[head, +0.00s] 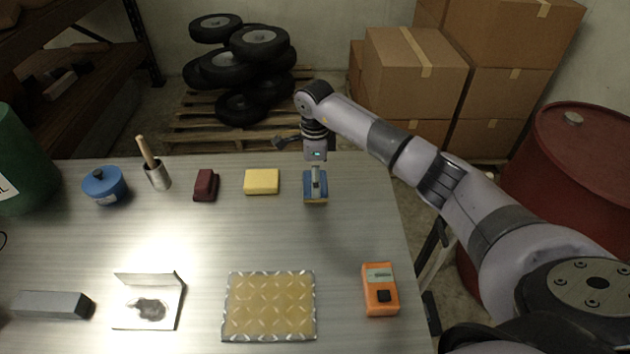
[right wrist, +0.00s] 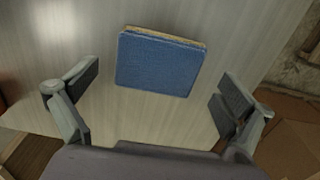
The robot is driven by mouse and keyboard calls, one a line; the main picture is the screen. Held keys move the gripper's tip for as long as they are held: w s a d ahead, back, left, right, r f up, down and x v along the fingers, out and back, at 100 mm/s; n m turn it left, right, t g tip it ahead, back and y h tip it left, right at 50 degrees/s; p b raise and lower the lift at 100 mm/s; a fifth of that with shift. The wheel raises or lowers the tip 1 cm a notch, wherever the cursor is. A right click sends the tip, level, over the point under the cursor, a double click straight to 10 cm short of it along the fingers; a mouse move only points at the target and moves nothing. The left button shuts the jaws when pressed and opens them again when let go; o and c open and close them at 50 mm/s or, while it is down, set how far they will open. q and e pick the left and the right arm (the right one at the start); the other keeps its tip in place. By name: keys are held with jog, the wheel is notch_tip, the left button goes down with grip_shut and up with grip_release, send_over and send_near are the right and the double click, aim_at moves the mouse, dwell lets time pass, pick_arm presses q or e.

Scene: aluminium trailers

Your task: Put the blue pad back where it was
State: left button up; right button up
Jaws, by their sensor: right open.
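The blue pad (head: 315,192) lies on the metal table near its far right part. In the right wrist view the blue pad (right wrist: 158,64) shows a blue top and a thin tan edge on its far side. My right gripper (head: 316,178) is directly at the pad in the head view, pointing down. In the right wrist view my right gripper (right wrist: 152,105) is open, with its fingers wide apart and the pad beyond them, between their lines. Nothing is held. My left gripper is not in view.
A yellow sponge (head: 262,181) and a dark red block (head: 205,185) lie left of the pad. Nearer are a patterned tray (head: 268,306), an orange meter (head: 380,290) and an open white case (head: 149,302). A blue pot (head: 104,186) stands far left. The table between the rows is clear.

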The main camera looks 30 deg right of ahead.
notch_tip(320, 180, up, 10)
jog(key=b, duration=0.2)
dwell(0.5)
